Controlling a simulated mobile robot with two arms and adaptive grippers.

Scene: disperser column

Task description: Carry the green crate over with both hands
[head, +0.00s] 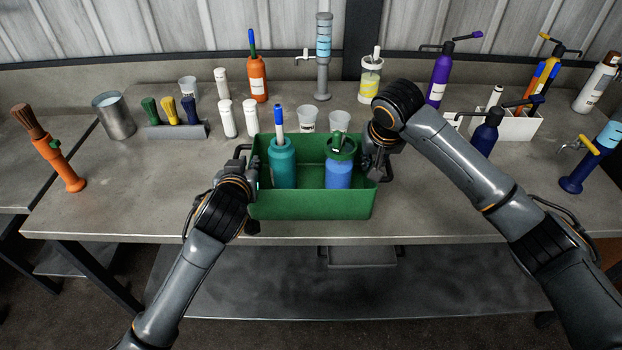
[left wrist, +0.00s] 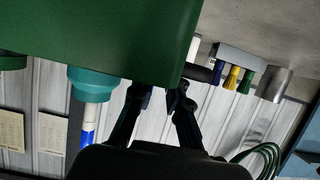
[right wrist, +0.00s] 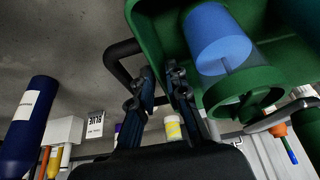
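The green crate (head: 311,205) stands upright near the table's front edge; I cannot tell whether it touches the tabletop. It holds a teal bottle (head: 283,168) with a blue-tipped brush, and a blue bottle (head: 338,175) with a green collar.
Behind the crate stand clear cups (head: 307,118), white bottles (head: 227,118) and an orange bottle (head: 257,78). A metal can (head: 114,116) is at left. A dark blue bottle (head: 485,134) and a white caddy (head: 520,126) are at right.

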